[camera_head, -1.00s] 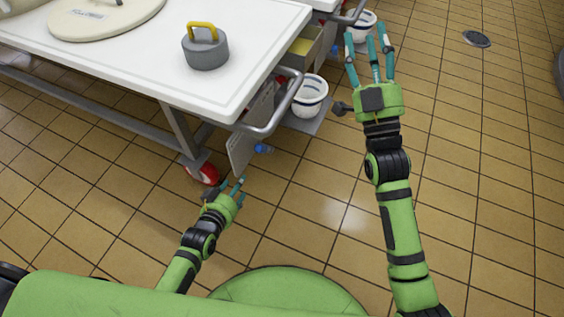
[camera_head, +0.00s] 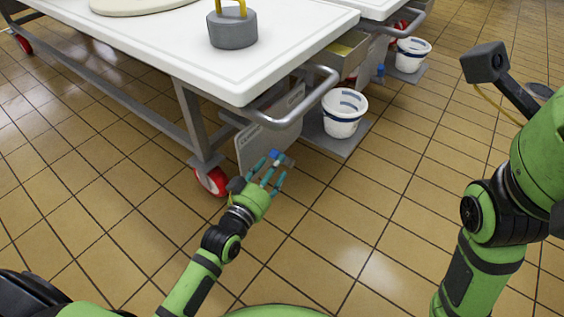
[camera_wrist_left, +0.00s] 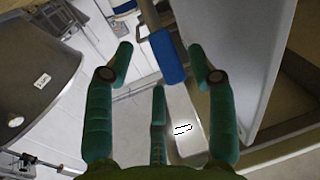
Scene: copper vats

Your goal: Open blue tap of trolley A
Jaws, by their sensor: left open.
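The near trolley (camera_head: 215,75) has a white top. A blue tap handle (camera_head: 274,154) shows low beside its grey side panel. Whether this is trolley A cannot be read. My left gripper (camera_head: 271,174) is open, with its fingers at the blue handle in the head view. In the left wrist view the blue tap handle (camera_wrist_left: 167,57) lies ahead, between the two side fingers of my left gripper (camera_wrist_left: 163,68). Contact cannot be told. My right arm shows at the right, but its fingers are out of the picture.
A white bucket (camera_head: 344,113) stands on a low shelf right of the panel. A curved metal handle (camera_head: 300,108) juts above the tap. A second bucket (camera_head: 411,54) and another blue tap (camera_head: 380,70) are behind. A red-wheeled caster (camera_head: 211,181) stands left. The tiled floor (camera_head: 370,210) is clear.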

